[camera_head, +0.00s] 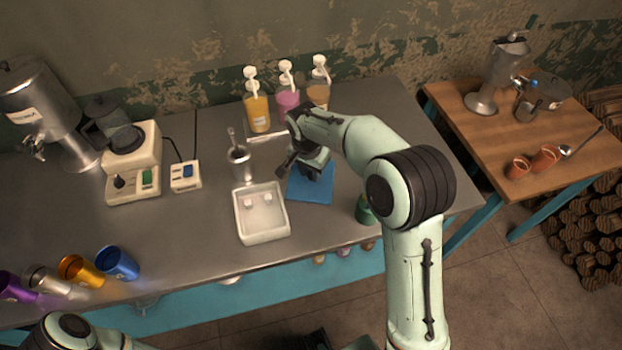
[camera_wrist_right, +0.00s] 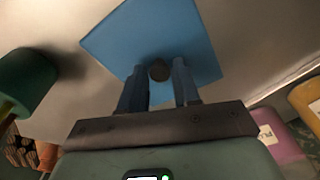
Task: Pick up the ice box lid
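The ice box lid is a flat blue square (camera_head: 312,191) lying on the grey counter, right of the white ice box (camera_head: 287,222). In the right wrist view the blue lid (camera_wrist_right: 205,55) has a small round dark knob (camera_wrist_right: 159,70) in its middle. My right gripper (camera_wrist_right: 159,78) is open, its two fingers apart with the knob showing between their tips. I cannot tell whether they touch it. In the head view my right gripper (camera_head: 311,175) is over the lid and hides part of it. My left gripper is not in view.
The white box is open with small white pieces inside. A metal cup (camera_head: 240,164) stands behind it, and pump bottles (camera_head: 259,114) stand at the back. A green cup (camera_head: 364,210) is right of the lid, partly behind my arm. Coloured cups (camera_head: 118,263) stand front left.

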